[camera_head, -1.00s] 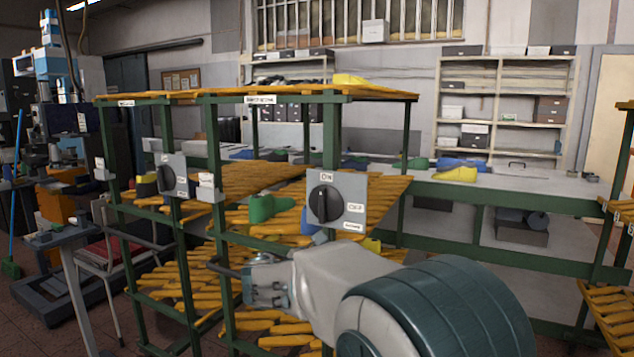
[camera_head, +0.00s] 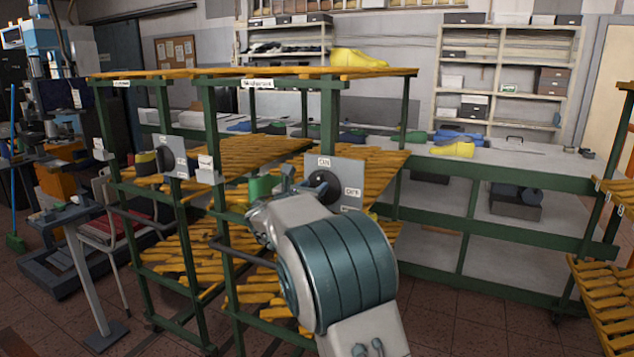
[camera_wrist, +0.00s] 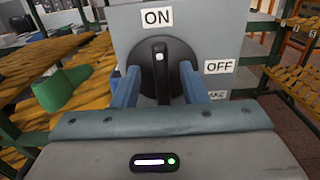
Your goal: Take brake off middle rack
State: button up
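The brake switch on the middle rack is a grey panel (camera_head: 349,182) with a black round knob (camera_head: 323,188) and ON and OFF labels. In the wrist view, the knob (camera_wrist: 149,73) has its handle upright, its white mark toward ON at the top; OFF is at the right. My gripper (camera_wrist: 158,82) is open, its blue fingers on either side of the handle, with gaps showing between. In the head view my gripper (camera_head: 287,184) is at the left front of the panel, and my wrist hides part of the rack.
Another rack with a similar switch (camera_head: 173,157) stands at the left. A further rack (camera_head: 600,270) is at the right edge. Floor shows between.

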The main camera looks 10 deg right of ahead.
jog(key=shift+x, duration=1.45)
grip_shut()
